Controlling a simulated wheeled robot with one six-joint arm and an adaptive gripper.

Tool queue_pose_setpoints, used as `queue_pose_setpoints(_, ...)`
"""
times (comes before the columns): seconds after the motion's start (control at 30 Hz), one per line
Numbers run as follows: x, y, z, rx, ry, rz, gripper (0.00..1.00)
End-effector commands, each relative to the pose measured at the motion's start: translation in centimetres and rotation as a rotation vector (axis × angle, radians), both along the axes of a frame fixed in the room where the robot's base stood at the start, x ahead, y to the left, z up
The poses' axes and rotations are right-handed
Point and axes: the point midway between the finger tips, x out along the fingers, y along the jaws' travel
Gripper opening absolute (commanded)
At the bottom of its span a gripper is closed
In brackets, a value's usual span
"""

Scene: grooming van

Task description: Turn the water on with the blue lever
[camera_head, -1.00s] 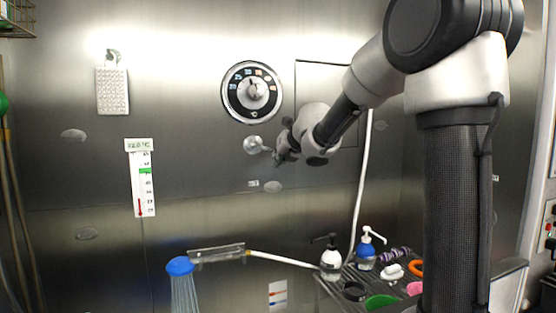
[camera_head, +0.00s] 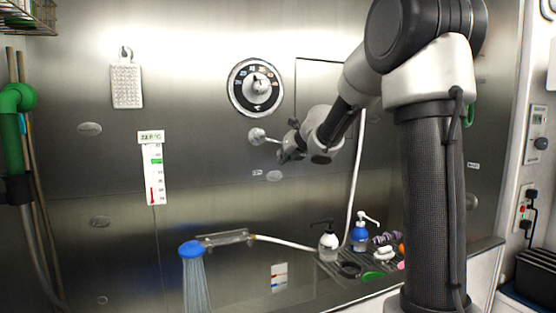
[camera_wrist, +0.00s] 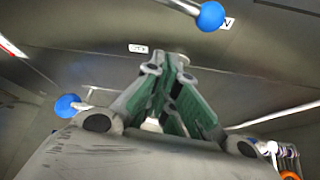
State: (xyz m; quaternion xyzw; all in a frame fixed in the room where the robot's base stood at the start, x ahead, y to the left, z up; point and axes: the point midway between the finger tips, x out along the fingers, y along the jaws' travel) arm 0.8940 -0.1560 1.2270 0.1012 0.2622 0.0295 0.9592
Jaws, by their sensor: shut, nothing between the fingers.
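The lever's round metal base (camera_head: 256,136) is on the steel wall below the dial, and its rod runs right toward my gripper (camera_head: 284,154). In the wrist view the lever's blue knob (camera_wrist: 211,15) is at the top, on a metal rod. My gripper (camera_wrist: 172,62) is shut and empty; its green-sided fingers point at the wall below the knob, with a visible gap in the picture. Whether it touches the rod cannot be told. A blue shower head (camera_head: 191,249) hangs lower left, with pale streaks like water below it. It also shows in the wrist view (camera_wrist: 67,105).
A dial (camera_head: 256,87) is above the lever. A thermometer (camera_head: 153,172) is at left. A rack with a white bottle (camera_head: 328,246), a blue bottle (camera_head: 360,236) and small items stands lower right. A green fitting (camera_head: 15,98) with hoses is at far left.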

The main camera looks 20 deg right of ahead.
Motion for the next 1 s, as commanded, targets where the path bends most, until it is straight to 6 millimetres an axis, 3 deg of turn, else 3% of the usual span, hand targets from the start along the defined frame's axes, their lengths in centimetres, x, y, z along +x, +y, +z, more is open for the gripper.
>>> queue_pose_setpoints(0.4, -5.2, -0.9, 3.0, -0.001, -0.002, -0.002, 0.00)
queue_pose_setpoints(1.0, -5.6, -0.9, 3.2, 0.000, 0.000, -0.001, 0.00)
